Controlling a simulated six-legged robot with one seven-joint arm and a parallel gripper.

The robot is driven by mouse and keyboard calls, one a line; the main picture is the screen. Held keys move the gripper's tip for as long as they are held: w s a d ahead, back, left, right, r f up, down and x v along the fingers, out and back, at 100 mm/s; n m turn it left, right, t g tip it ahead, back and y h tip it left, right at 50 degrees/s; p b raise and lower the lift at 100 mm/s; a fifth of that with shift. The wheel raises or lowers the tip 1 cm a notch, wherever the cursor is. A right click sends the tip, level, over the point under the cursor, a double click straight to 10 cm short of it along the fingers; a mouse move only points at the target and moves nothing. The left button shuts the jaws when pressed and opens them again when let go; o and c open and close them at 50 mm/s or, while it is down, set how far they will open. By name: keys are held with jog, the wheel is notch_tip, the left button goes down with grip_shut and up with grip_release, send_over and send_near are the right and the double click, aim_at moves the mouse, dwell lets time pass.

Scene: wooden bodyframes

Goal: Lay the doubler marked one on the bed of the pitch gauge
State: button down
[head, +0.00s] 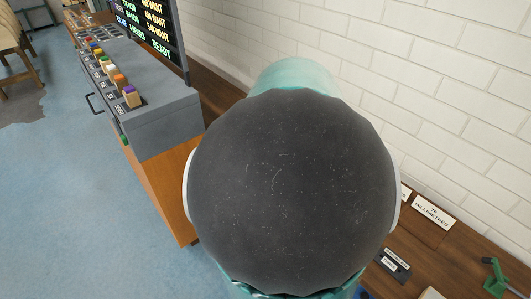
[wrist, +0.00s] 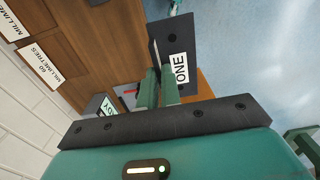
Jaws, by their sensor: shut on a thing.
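The doubler marked one (wrist: 182,38) is a dark flat plate with holes and a white label reading ONE. It shows at the top middle of the wrist view. My gripper (wrist: 161,82), with its green fingers, is shut on it, and the plate stands out beyond the fingers. In the head view my own dark arm joint fills the middle and hides the gripper and the doubler. I cannot make out the bed of the pitch gauge for certain in either view.
A grey cabinet (head: 160,119) with a row of coloured blocks and a lit display board (head: 148,22) stands at left. A wooden bench (head: 445,252) runs along the white brick wall, with a MILLIMETRES sign (head: 433,212), a dark labelled plate (head: 391,265) and a green device (head: 495,278).

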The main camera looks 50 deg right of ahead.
jog(key=shift+w, duration=0.1)
jog(key=w+a+f, duration=0.4)
jog(key=w, duration=0.6)
jog(key=w+a+f, duration=0.4)
jog(key=w+f, duration=0.1)
jog(key=w, duration=0.5)
jog(key=w+a+f+n, duration=0.1)
jog(key=w+a+f, duration=0.4)
jog(key=a+f, duration=0.3)
jog(key=w+a+f, duration=0.6)
jog(key=a+f, duration=0.1)
jog(key=a, duration=0.5)
jog(key=shift+w+a+f+n, duration=0.25)
jog(key=shift+a+f+n, duration=0.1)
jog(key=shift+a+n, duration=0.05)
